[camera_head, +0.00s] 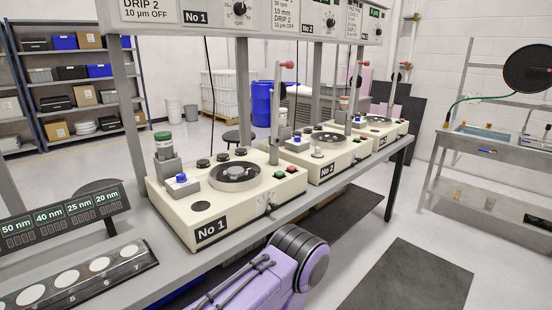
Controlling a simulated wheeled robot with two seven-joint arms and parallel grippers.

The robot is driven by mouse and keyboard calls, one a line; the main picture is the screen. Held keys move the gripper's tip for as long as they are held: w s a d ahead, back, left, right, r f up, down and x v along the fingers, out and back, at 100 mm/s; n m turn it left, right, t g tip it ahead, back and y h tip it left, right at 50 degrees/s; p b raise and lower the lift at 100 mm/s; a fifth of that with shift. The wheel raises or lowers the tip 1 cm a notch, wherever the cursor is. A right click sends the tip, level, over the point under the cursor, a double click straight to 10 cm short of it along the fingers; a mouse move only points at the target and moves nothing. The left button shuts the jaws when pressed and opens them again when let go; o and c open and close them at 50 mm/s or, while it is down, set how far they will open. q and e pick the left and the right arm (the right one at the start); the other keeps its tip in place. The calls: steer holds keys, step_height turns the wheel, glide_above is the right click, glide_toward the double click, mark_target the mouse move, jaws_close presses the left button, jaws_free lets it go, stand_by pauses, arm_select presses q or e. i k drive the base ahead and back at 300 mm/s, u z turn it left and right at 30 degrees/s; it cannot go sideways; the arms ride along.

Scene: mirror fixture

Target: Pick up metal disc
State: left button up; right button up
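Several pale, round discs sit in a row in a dark numbered holder (138,260) at the lower left. One disc (67,278) is above the number 5, another (99,264) above the 6, and another (129,251) above the 7. The machine marked No 1 (180,222) has a dark round platter (212,182) with a grey round centre (233,173). I cannot tell from their look which of these round pieces is the metal disc. A purple arm link with a black ringed joint, mine, shows at the bottom centre. Neither gripper is in view.
Machines marked No 2 (327,169) and another behind it (385,141) stand farther along the bench (160,240). Upright posts and raised levers rise around them. A display (62,217) stands behind the holder. Dark mats (410,280) cover the floor at right.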

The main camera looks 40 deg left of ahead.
mark_target(236, 171)
steer(key=i, duration=1.6)
steer(key=u, duration=1.85)
